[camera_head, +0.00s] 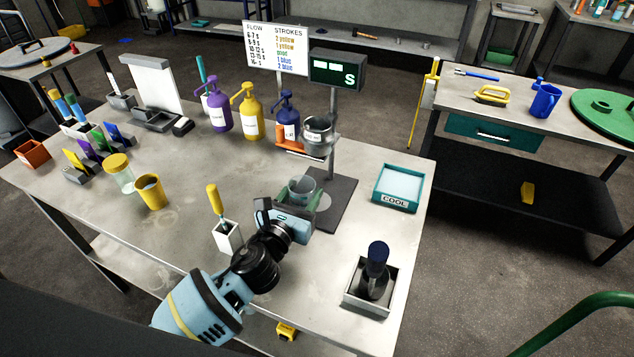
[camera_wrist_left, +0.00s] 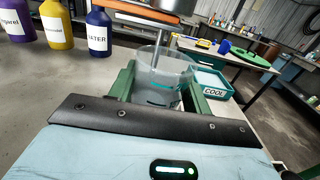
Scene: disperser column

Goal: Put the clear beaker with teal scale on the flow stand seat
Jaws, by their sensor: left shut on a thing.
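The clear beaker (camera_head: 301,186) is held upright between the green fingers of my left gripper (camera_head: 304,199). In the left wrist view the beaker (camera_wrist_left: 163,72) shows a teal mark on its wall, and the gripper (camera_wrist_left: 163,88) is shut around it. The flow stand has a dark base plate (camera_head: 343,195), a grey post (camera_head: 333,130) and a metal cup (camera_head: 318,132) above an orange bracket (camera_head: 300,154). The beaker is over or beside the left part of the base; its bottom and the seat are largely hidden by my gripper. My right gripper is out of view.
A white holder with a yellow-handled tool (camera_head: 228,236) is close left of my arm. A dark bottle in a square holder (camera_head: 374,280) stands front right.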

